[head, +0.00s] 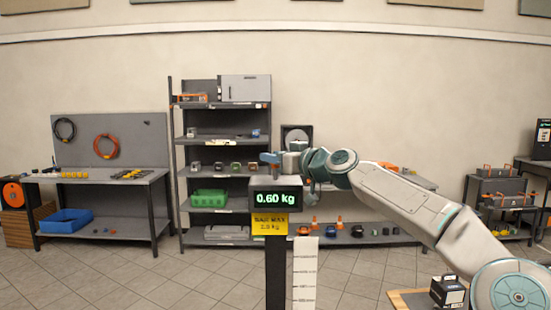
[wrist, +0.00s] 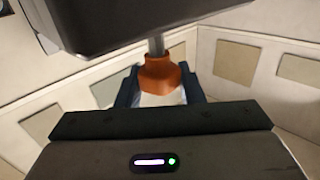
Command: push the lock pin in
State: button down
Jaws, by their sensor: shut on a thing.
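In the wrist view the lock pin (wrist: 160,72) has a flared orange head and a grey metal shaft. My gripper (wrist: 160,90) is shut on the orange head, with a dark blue finger on each side. The shaft runs up to the edge of a dark grey box (wrist: 110,25), which hides its far end, so I cannot tell how deep it sits. In the head view my gripper (head: 270,158) is beside the top of a dark display box (head: 275,198) reading 0.60 kg. The pin cannot be made out there.
A yellow load sign (head: 270,224) and a white measuring scale (head: 305,275) are below the display. A grey shelf rack (head: 180,140) stands behind. A workbench (head: 100,177) with a blue bin (head: 65,222) is at the left. The tiled floor in front is mostly clear.

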jog(key=shift+f+b, duration=1.6)
jog(key=shift+b, duration=0.15)
jog(key=c, duration=1)
grip_release()
jog(key=b+v, duration=0.6)
jog(key=v, duration=0.8)
jog(key=shift+r, duration=0.1)
